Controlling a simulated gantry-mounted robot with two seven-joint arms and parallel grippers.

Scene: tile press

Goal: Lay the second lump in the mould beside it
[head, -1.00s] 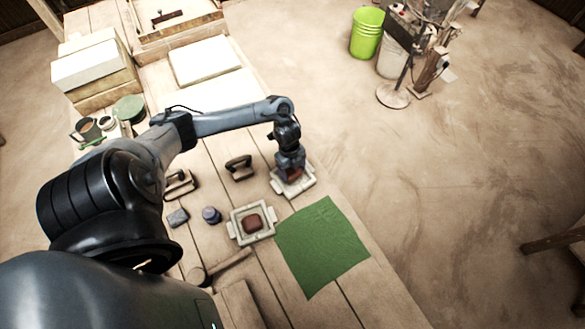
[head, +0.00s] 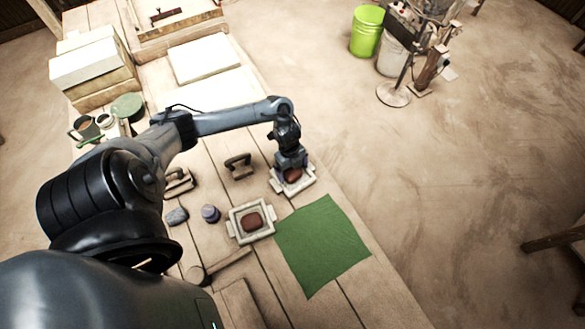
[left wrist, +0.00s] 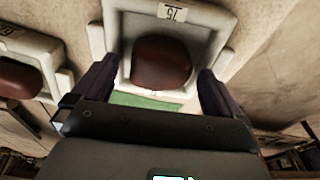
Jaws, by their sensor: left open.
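One mould (head: 234,224), a pale square frame with side handles, holds a reddish-brown lump (head: 252,222). A second mould (head: 306,186) stands behind it to the right, near the table's right edge. A second brown lump (head: 292,175) lies in that mould; it shows in the left wrist view (left wrist: 162,62) inside the mould's walls (left wrist: 210,22), under a "75" label. My left gripper (head: 291,172) is over this second mould, pointing down. In the left wrist view its two fingers (left wrist: 150,88) are spread on either side of the lump, apart from it. My right gripper is not seen.
A green cloth (head: 322,246) lies in front of the moulds. A wooden-handled press (head: 239,166), a small purple-grey jar (head: 211,214) and a grey block (head: 177,216) stand to the left. A mallet (head: 222,267) lies nearer. A white slab (head: 204,61) is at the back.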

